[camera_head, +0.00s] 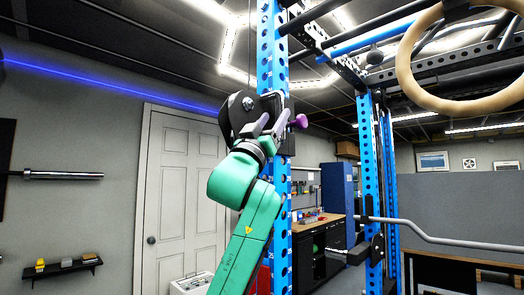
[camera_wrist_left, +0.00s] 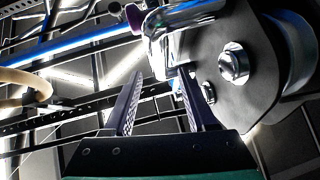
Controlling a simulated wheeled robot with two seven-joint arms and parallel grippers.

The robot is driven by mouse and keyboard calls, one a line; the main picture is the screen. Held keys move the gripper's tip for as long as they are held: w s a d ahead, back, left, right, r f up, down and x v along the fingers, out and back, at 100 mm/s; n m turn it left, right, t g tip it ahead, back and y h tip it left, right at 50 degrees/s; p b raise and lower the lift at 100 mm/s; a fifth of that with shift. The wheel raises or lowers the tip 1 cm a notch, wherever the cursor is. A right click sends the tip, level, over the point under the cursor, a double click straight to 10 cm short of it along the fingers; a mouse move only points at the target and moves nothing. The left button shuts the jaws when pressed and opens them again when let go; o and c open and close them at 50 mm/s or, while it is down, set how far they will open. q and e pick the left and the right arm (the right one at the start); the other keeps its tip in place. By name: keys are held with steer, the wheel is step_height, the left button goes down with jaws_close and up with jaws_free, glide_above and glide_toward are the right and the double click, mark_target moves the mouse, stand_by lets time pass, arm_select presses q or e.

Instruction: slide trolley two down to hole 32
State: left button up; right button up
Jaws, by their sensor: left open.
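The trolley (camera_head: 238,113) is a black plated carriage with a round bolt and a purple knob (camera_head: 300,121). It sits high on the blue perforated upright (camera_head: 266,45). In the left wrist view the trolley's dark plate (camera_wrist_left: 215,98) fills the upper right, with a silver bolt and shiny metal beside it. My left gripper (camera_head: 271,122) is open at the trolley, its fingers pointing up in front of it. In the wrist view the left gripper's fingertips (camera_wrist_left: 160,75) stand apart, near the shiny metal part; contact cannot be told. Hole 32 cannot be identified. My right gripper is out of view.
A second blue upright (camera_head: 369,190) stands to the right, with a grey bar (camera_head: 440,239) by it. A wooden ring (camera_head: 404,70) hangs at upper right. A barbell end (camera_head: 65,175) sticks out at left. A workbench (camera_head: 318,222) stands behind.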

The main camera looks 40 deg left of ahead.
arm_select(q)
steer(key=b+v, duration=0.4)
steer(key=v, duration=0.5)
steer(key=shift+s, duration=0.15)
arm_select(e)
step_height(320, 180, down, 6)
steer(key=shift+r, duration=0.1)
arm_select(q)
steer(key=shift+f, duration=0.15)
